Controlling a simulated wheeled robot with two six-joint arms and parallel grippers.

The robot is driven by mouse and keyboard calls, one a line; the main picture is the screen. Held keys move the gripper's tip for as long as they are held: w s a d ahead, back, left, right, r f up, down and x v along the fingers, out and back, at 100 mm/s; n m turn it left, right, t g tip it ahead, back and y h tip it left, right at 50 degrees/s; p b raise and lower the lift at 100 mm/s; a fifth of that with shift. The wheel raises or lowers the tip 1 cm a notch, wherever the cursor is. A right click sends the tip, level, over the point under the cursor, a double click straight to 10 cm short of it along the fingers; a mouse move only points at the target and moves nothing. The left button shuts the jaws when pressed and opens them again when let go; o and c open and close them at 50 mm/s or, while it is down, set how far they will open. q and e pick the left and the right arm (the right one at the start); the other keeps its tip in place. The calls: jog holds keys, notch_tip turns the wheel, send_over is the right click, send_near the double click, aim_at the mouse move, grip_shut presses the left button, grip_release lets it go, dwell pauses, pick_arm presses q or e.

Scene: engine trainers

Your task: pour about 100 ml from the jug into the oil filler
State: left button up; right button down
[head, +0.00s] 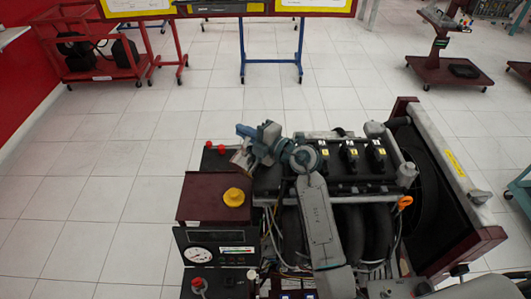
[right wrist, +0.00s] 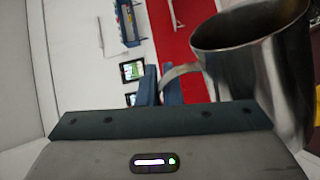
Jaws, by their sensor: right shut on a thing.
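My right gripper (head: 251,143) is shut on the handle of the metal jug (head: 240,159), above the left side of the engine. In the right wrist view the jug (right wrist: 262,52) shows large at the upper right, its handle between the blue fingers (right wrist: 160,86). The jug looks tilted in that view; its contents and any stream cannot be seen. A yellow cap-like part (head: 234,197) stands on the dark red box, below the jug in the picture. I cannot tell whether it is the oil filler; no clear opening shows. My left gripper is not in view.
The engine (head: 345,175) has several black coils and a grey hose. A gauge panel (head: 205,255) stands at the front left, and a red-framed radiator (head: 440,175) at the right. Red caps (head: 215,147) lie behind the box. The tiled floor at the left is clear.

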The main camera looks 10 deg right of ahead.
jog(key=shift+w+d+r+m+p, duration=0.2)
jog(key=shift+m+p, duration=0.1)
jog(key=shift+p, duration=0.3)
dwell(0.6)
